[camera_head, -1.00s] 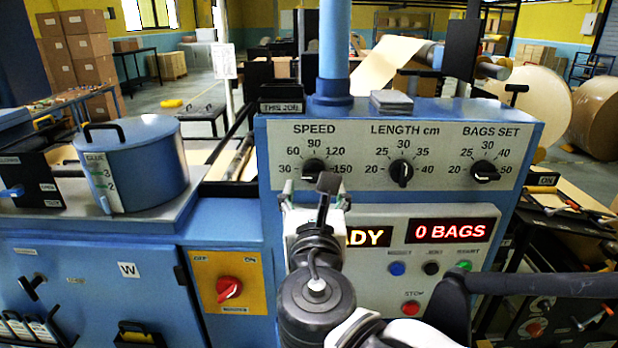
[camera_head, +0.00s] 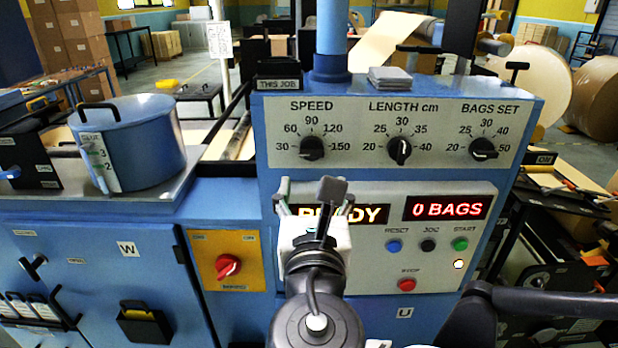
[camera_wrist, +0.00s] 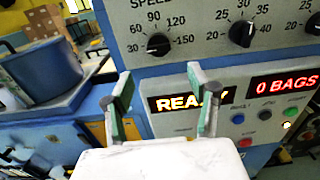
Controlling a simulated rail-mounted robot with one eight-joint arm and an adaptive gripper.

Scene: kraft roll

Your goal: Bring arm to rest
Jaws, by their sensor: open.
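My gripper (camera_head: 314,205) is in front of the blue machine's control panel, and my arm reaches up from the bottom of the head view. In the wrist view my gripper (camera_wrist: 160,100) has its two green-padded fingers apart with nothing between them. The panel (camera_head: 375,270) carries a display (camera_head: 365,214) reading "READY", partly covered by my wrist in the head view, and a display (camera_head: 448,207) reading "0 BAGS". Whether the fingers touch the panel I cannot tell.
Three dials stand above: speed (camera_head: 312,148), length (camera_head: 399,150) and bags set (camera_head: 484,149). Several buttons, including a red stop button (camera_head: 407,286), lie right of my wrist. A red switch (camera_head: 228,267) and a blue glue pot (camera_head: 130,145) are at left.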

